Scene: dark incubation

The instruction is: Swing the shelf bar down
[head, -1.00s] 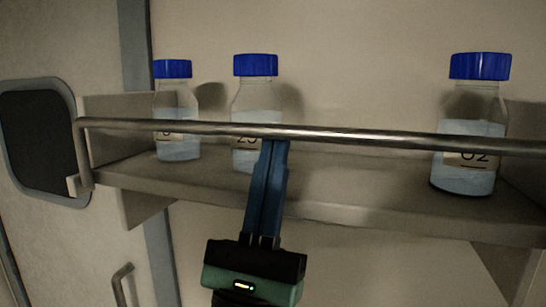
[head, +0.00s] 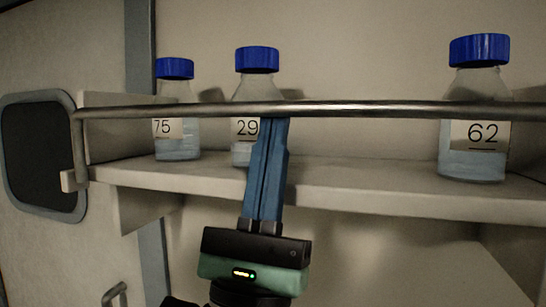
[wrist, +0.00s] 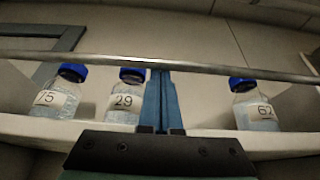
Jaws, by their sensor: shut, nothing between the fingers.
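The shelf bar (head: 350,109) is a metal rail that runs across the front of the shelf (head: 340,200), level with the bottles' upper parts. Its left end bends down to a bracket at the shelf's left front corner. In the wrist view the bar (wrist: 230,70) crosses the whole picture. My gripper (head: 274,125) has blue fingers, shut together and empty, pointing up. Its fingertips are at the bar's lower edge, in front of bottle 29 (head: 257,62). I cannot tell whether they touch the bar.
Bottle 75 (head: 175,70) stands at the left on the shelf and bottle 62 (head: 479,52) at the right. All three bottles have blue caps and stand upright behind the bar. A dark window (head: 38,150) and a handle (head: 115,295) are at the left.

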